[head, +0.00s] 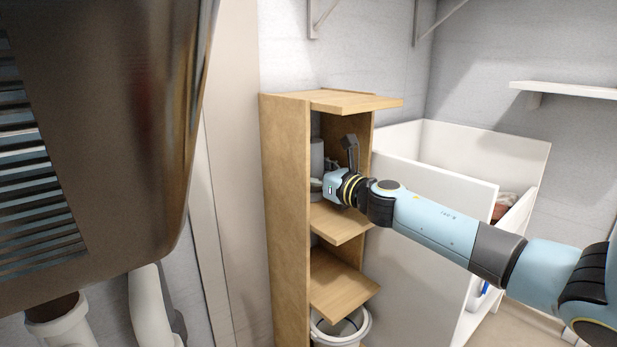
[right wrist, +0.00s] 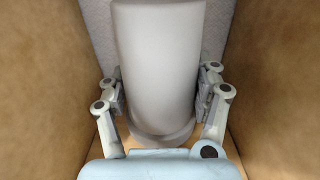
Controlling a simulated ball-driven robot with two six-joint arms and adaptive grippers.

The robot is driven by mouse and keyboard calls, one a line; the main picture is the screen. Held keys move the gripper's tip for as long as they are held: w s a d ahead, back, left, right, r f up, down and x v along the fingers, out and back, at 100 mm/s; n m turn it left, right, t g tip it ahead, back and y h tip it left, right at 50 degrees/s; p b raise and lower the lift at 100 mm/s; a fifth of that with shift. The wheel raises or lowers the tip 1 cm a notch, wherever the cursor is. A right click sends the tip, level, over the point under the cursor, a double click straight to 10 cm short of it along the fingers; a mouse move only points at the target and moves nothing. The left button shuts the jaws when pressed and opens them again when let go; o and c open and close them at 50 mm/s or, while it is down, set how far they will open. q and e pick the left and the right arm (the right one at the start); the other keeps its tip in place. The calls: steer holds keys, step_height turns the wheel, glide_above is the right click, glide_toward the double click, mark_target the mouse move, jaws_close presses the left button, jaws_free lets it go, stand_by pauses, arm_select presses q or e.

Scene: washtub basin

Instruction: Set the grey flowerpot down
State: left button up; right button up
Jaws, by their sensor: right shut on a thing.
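The grey flowerpot (head: 317,158) stands upright inside the upper compartment of the narrow wooden shelf unit (head: 284,200). In the right wrist view the flowerpot (right wrist: 160,60) fills the middle, with a wider band at its lower end. My right gripper (head: 319,185) reaches into this compartment from the right. In the right wrist view its fingers (right wrist: 160,96) are shut on the flowerpot, one on each side of its lower part. I cannot tell whether the pot's base touches the shelf board (right wrist: 145,146). My left gripper is not in view.
Wooden side walls (right wrist: 45,70) flank the gripper closely. Lower boards (head: 342,284) and a white bucket (head: 341,328) are below. White panels (head: 430,190) stand right of the shelf unit. A large dark vented box (head: 120,120) fills the left. A white wall shelf (head: 570,90) is at right.

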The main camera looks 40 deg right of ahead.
steer(key=shift+r, duration=0.15)
steer(key=o, duration=1.5)
